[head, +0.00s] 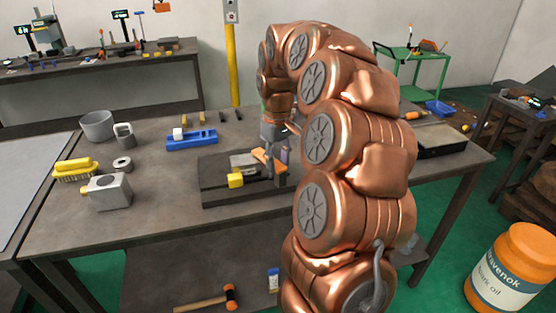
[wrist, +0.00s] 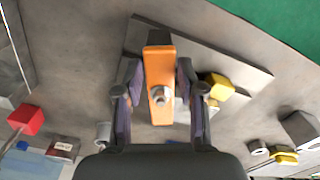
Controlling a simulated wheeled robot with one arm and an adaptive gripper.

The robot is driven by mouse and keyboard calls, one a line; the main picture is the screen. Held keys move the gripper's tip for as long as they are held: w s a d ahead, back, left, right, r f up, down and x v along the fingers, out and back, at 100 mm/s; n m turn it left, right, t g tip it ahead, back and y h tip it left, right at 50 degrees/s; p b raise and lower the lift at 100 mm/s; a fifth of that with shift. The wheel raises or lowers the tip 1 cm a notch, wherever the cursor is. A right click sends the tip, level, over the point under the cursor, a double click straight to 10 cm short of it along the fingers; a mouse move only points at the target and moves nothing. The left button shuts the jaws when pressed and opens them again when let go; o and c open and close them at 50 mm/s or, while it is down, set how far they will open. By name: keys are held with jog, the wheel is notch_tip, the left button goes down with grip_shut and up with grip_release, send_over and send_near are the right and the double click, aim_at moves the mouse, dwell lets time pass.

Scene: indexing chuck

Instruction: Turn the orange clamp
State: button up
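The orange clamp (wrist: 159,62) is a long flat bar with a round metal bolt (wrist: 160,95) through it, seen upright in the middle of the wrist view. My gripper (wrist: 161,78) is open, with one dark finger on each side of the bar. The fingertips are close to its sides; a narrow gap shows, and contact cannot be made out. In the head view, my gripper (head: 275,145) is over the dark fixture base (head: 222,198), and part of the orange clamp (head: 260,155) shows beside it. My arm hides the right of the fixture.
A yellow block (head: 236,181) sits on the fixture, close to the clamp's right in the wrist view. A blue tool (head: 192,140) lies behind. A grey vise-like block (head: 109,192), yellow brush (head: 75,169) and cup (head: 97,125) stand left. The table front-left is clear.

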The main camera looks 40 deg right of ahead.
jog(key=shift+o, duration=1.4)
jog(key=shift+r, duration=0.1)
notch_tip(320, 180, up, 12)
